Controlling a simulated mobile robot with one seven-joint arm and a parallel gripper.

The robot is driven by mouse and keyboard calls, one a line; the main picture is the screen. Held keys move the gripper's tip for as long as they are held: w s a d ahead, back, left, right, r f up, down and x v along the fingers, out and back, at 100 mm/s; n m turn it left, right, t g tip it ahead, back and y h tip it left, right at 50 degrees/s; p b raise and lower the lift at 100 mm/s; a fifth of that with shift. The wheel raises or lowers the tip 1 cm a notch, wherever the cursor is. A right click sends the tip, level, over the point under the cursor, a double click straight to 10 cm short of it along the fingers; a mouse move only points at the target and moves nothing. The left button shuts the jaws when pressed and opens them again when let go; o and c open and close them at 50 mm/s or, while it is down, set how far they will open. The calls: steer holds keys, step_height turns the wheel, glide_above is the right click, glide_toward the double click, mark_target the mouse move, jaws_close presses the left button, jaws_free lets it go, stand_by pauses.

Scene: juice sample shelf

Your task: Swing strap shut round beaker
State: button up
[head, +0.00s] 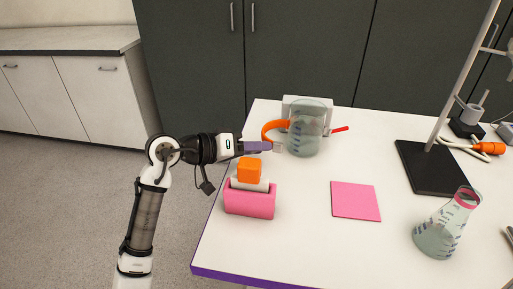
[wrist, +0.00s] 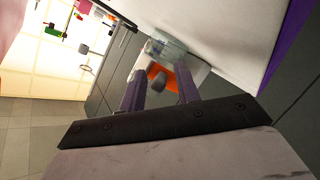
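A clear glass beaker (head: 306,132) stands upright near the table's back edge, in front of a pale holder (head: 291,101). The curved orange strap (head: 268,127) sticks out on the beaker's left side, its loop standing away from the glass. A small red piece (head: 340,129) points out on the right side. My gripper (head: 277,147) is at the beaker's lower left, just below the strap. In the wrist view its purple fingers (wrist: 160,74) are apart, with orange showing between and beyond them and the beaker (wrist: 164,50) further off. I cannot tell whether they touch the strap.
A pink holder (head: 249,203) with a white and orange block on top stands below my gripper. A pink mat (head: 356,201) lies mid-table. A conical flask (head: 440,232) and a black-based stand (head: 432,170) are at the right. Table between the beaker and mat is clear.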

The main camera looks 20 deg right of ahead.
steer(key=b+v, duration=0.2)
steer(key=v, duration=1.1)
steer(key=shift+a, duration=0.2)
steer(key=shift+r, duration=0.1)
steer(key=shift+c, duration=0.2)
